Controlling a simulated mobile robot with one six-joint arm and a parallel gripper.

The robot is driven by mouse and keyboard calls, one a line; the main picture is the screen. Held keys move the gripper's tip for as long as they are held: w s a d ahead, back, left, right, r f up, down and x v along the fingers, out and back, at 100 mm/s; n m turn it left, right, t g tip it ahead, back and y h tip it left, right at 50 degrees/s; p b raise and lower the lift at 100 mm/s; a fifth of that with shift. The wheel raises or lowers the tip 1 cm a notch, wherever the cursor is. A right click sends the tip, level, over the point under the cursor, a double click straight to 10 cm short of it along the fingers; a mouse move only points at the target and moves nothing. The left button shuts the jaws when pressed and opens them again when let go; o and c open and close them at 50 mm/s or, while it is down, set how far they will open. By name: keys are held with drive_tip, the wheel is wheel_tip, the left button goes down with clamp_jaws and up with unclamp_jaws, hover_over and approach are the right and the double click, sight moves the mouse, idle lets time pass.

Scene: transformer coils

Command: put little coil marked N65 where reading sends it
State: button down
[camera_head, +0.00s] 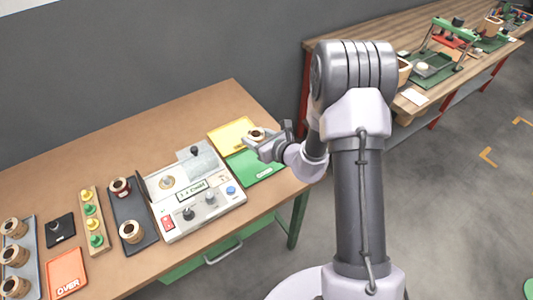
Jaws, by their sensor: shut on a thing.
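My gripper (262,142) is shut on a small tan coil (256,133). It holds the coil over or at the edge between a yellow mat (228,134) and a green mat (245,166); I cannot tell whether the coil touches a mat. No N65 marking is readable on it, and the jaws partly hide it. A test meter (217,206) stands left of the mats, with a small lit display (192,190) whose text I cannot read for sure. An orange mat marked OVER (66,267) lies at the front left.
A dark tray (127,208) holds two coils. A grey tray (36,249) with several coils is at the far left. A wooden strip (93,245) with green and yellow knobs and a black box (59,226) stand between. A second bench (408,107) is behind right.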

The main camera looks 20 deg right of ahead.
sight(257, 162)
wheel_tip(257, 162, down, 10)
drive_tip(key=b, duration=0.4)
drive_tip(key=shift+a, duration=0.15)
drive_tip(key=shift+f, duration=0.15)
drive_tip(key=c, duration=0.6)
unclamp_jaws()
